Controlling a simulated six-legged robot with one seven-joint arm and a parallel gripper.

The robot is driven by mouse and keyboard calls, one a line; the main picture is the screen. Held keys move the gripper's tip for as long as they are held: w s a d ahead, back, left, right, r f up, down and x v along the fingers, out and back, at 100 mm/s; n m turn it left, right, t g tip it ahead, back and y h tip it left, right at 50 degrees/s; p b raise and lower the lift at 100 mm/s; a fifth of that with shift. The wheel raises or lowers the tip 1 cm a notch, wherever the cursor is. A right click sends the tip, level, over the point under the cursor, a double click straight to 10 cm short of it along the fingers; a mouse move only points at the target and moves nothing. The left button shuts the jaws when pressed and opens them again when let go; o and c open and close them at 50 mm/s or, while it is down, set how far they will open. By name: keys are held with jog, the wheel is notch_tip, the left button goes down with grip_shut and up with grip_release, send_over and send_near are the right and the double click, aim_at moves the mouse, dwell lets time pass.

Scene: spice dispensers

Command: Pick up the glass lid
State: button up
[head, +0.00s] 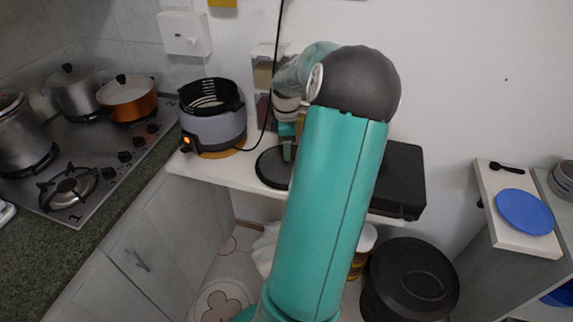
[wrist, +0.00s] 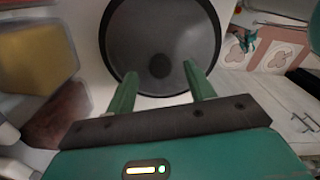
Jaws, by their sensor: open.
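The glass lid (wrist: 160,30) is round and dark grey with a black rim and a dark round knob at its centre. In the wrist view it fills the upper middle. In the head view it lies on the white shelf (head: 222,172) as a dark disc (head: 270,168), partly hidden by my arm. My gripper (wrist: 160,72) is open and empty in the wrist view, its two green fingers reaching over the near part of the lid with the knob between their tips. I cannot tell the height gap. In the head view my gripper (head: 287,152) shows small above the lid.
A grey air fryer (head: 213,128) stands left of the lid, its black cord hanging close to my arm. Spice dispensers (head: 263,75) are on the wall behind. A black box (head: 403,180) lies to the right. The stove with pots (head: 127,98) is at far left.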

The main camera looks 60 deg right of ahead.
notch_tip(320, 180, down, 3)
jog(key=shift+r, duration=0.2)
jog(key=shift+c, duration=0.4)
grip_shut()
jog(key=shift+r, duration=0.1)
jog(key=shift+r, duration=0.1)
